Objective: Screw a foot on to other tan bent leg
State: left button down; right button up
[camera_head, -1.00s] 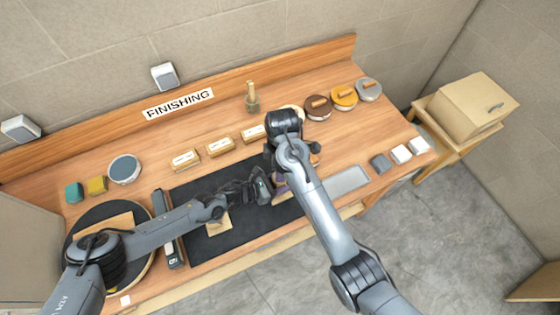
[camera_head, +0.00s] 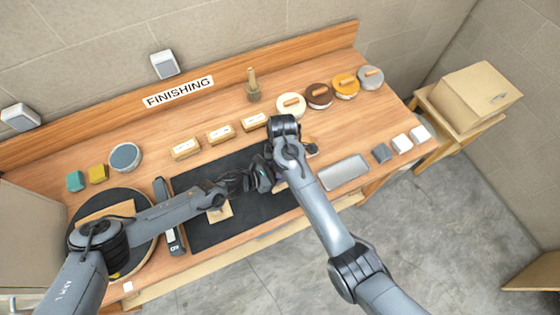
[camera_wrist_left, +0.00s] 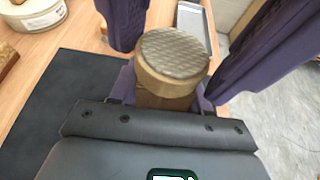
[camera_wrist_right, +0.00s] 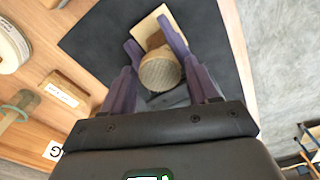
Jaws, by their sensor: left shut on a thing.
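My left gripper (camera_head: 262,182) is over the dark mat, its fingers shut on a tan bent leg, mostly hidden in the head view. In the left wrist view a round tan foot (camera_wrist_left: 172,55) with a grey textured face stands at the end of the brown wooden piece between the fingers. In the right wrist view a round textured foot (camera_wrist_right: 161,72) shows between the fingers of my right gripper (camera_wrist_right: 160,75). These fingers stand on both sides of it with small gaps, and look open. Whether both views show the same foot, I cannot tell.
The dark mat (camera_head: 195,235) bears a tan flat piece (camera_head: 219,211). Labelled wooden blocks (camera_head: 220,133), round-handled discs (camera_head: 345,85) and a brush (camera_head: 252,88) stand behind. A grey tray (camera_head: 344,172) and small blocks (camera_head: 402,144) lie to the right; a round turntable (camera_head: 85,215) is left.

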jog(key=c, duration=0.7)
jog(key=o, duration=1)
jog(key=shift+r, duration=2.25)
jog(key=o, duration=0.5)
